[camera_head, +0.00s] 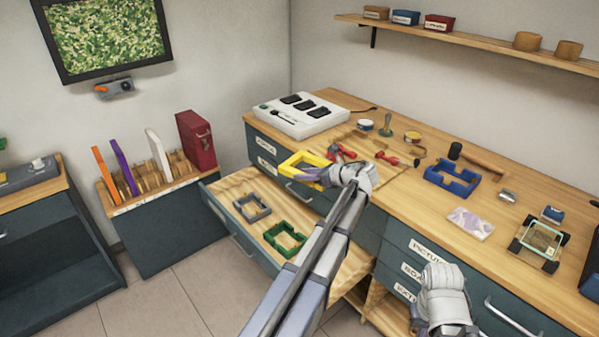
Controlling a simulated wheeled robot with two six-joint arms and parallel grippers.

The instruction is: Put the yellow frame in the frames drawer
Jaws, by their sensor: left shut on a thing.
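The yellow frame (289,163) is held in my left gripper (322,176), which is shut on its right side. The frame appears above the back part of an open drawer (237,232), near the counter's front edge; the gap below it cannot be judged. The drawer holds a grey frame (242,203) and a green frame (272,245), and its front label is not visible. My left arm crosses in front of the drawer's right part. My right gripper (437,277) is low at the right, in front of the labelled drawers; its fingers cannot be made out.
The counter holds a white device (297,118), red-handled tools (388,160), a blue frame (452,180) and a hammer (478,158). A rack of coloured panels (155,185) stands left of the open drawer. Bare drawer floor shows around the two frames.

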